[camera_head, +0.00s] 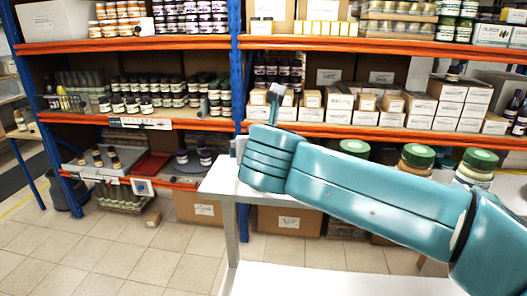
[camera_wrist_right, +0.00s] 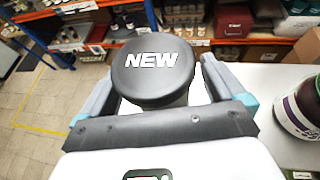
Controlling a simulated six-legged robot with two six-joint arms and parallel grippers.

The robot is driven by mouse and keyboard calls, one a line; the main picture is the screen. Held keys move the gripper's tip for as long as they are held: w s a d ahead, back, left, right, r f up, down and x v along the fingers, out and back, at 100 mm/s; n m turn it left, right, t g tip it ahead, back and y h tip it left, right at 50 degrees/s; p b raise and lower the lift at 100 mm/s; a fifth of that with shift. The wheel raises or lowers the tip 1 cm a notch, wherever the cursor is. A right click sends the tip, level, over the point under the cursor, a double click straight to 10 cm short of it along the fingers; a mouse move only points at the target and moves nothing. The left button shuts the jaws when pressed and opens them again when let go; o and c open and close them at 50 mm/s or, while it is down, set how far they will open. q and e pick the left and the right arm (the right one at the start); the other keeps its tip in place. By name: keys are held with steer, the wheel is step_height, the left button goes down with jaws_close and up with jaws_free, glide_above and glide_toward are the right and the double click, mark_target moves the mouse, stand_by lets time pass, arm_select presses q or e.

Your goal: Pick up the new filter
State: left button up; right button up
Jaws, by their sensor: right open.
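The new filter (camera_wrist_right: 153,88) shows in the right wrist view as a dark round cap with "NEW" in white letters, with a paler body partly visible under it. My right gripper (camera_wrist_right: 156,78) is open, with one grey finger on each side of the filter. I cannot tell whether either finger touches it. In the head view my right arm reaches in from the right over the white table, and its wrist hides the filter. My left gripper is in neither view.
The white table (camera_head: 222,186) has its left edge near my right wrist. Jars with green lids (camera_head: 418,155) stand behind my arm. A dark purple jar (camera_wrist_right: 302,105) is right of the gripper in the wrist view. Stocked orange shelves (camera_head: 130,44) stand behind; the tiled floor (camera_head: 130,255) at left is mostly clear.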

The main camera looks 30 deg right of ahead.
steer(key=shift+s+a+r, duration=0.1)
steer(key=shift+s+r, duration=0.05)
steer(key=shift+s, duration=0.15)
steer(key=shift+w, duration=0.25)
steer(key=c, duration=1.1)
steer(key=shift+s, duration=0.1)
steer(key=shift+c, duration=0.2)
